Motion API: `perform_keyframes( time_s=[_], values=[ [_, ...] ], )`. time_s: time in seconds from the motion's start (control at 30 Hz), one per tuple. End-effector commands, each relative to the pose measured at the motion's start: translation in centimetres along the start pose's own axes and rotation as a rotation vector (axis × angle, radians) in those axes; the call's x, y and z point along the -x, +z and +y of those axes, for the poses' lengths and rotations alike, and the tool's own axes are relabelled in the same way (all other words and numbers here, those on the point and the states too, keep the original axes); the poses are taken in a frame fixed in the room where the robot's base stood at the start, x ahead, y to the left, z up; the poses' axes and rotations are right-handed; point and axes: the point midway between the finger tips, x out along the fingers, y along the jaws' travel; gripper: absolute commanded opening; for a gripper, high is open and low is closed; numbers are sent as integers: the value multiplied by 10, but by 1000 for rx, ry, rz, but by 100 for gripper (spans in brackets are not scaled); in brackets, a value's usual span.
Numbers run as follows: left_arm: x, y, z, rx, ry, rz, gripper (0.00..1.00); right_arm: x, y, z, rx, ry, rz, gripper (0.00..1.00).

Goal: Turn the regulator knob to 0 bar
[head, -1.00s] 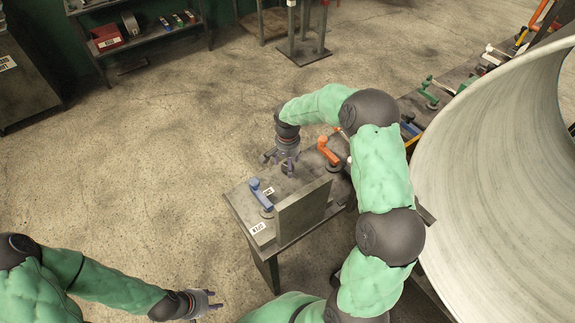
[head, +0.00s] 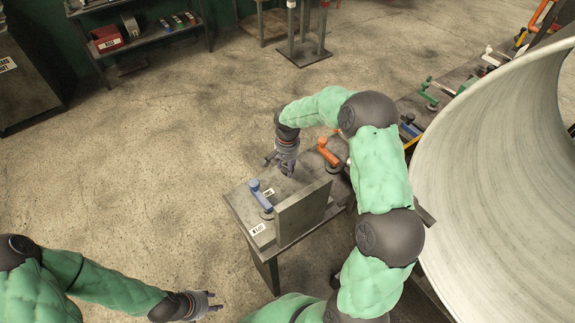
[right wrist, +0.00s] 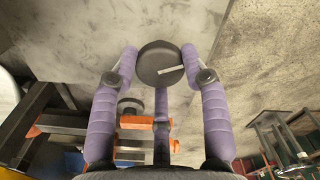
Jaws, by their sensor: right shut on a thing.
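The regulator knob (right wrist: 160,62) is a dark round disc with a white pointer line running from near its middle to its right edge in the right wrist view. My right gripper (right wrist: 160,70) is shut on it, with purple fingers at its left and right sides and a third finger below. In the head view my right gripper (head: 283,165) is over the far part of the small grey table (head: 238,207), and it hides the knob there. The scale numbers are not readable. My left gripper (head: 214,301) is open and empty above the floor at the bottom.
A blue-handled valve (head: 259,192) and an upright grey plate (head: 302,214) are on the table near the right gripper. An orange-handled valve (head: 327,153) stands just right of it. A large pale drum (head: 490,170) fills the right side. The floor at left is clear.

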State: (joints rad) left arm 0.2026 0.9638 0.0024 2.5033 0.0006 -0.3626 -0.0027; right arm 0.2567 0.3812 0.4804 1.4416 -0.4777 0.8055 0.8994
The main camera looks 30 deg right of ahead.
Motion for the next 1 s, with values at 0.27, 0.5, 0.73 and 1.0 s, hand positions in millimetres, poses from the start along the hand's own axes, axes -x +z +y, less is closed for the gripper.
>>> perform_keyframes(
  time_s=[0.27, 0.5, 0.73, 1.0],
  values=[
    [5, 0, 2, 0, 0, 0, 40, 1, 0, 0, 178, 0, 0, 13],
    [10, 0, 4, 0, 0, 0, 40, 1, 0, 0, 403, 0, 0, 13],
    [16, 1, 6, 0, 0, 0, 40, 1, 0, -1, 622, -1, 0, 13],
    [23, 1, 8, 0, 0, 0, 40, 1, 0, -1, 879, 0, 0, 13]
  ],
)
